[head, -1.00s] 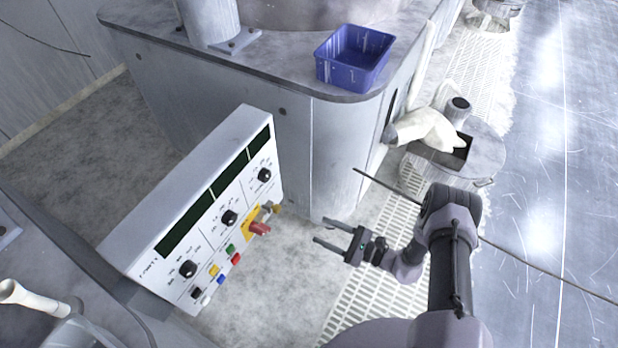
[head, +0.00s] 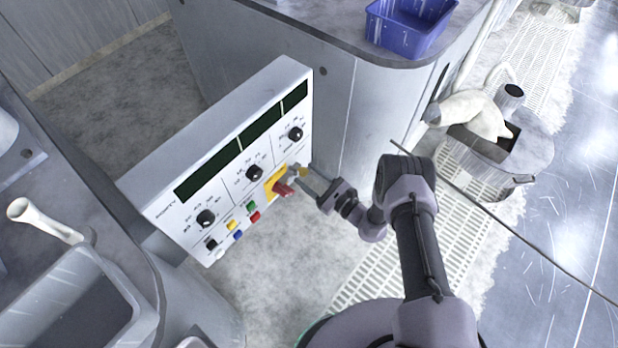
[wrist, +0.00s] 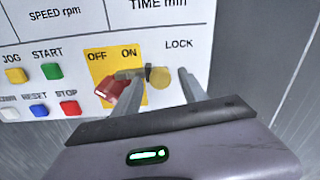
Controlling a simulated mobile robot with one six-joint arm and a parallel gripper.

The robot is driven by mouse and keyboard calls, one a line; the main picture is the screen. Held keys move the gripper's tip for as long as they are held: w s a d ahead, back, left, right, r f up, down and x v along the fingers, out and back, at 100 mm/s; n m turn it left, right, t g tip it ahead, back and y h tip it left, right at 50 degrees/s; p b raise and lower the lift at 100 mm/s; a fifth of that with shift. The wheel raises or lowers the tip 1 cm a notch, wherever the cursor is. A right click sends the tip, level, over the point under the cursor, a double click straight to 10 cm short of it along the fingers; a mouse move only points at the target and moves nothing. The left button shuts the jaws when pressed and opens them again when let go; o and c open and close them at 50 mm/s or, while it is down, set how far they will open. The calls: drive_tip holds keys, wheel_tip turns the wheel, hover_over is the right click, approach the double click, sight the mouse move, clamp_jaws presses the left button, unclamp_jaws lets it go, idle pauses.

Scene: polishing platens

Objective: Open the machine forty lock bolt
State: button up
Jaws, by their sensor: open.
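The machine panel labelled FORTY (head: 165,209) is a white sloped box. On its yellow OFF/ON plate (wrist: 98,62) is a red switch handle (wrist: 108,90), which also shows in the head view (head: 283,189). The lock bolt (wrist: 130,74) is a small grey metal rod with a round brass knob (wrist: 160,78), by the word LOCK. My gripper (head: 307,182) is open at the panel's right end. In the wrist view its fingers lie either side of the brass knob, the left one overlapping the red handle. I cannot tell whether either finger touches the knob.
Black dials (head: 255,173) and coloured buttons (head: 251,207) sit left of the switch. A grey cabinet (head: 365,105) with a blue bin (head: 408,28) stands behind. A thin cable (head: 520,238) crosses at right. The floor below the panel is clear.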

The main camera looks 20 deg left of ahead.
clamp_jaws()
idle(1.4)
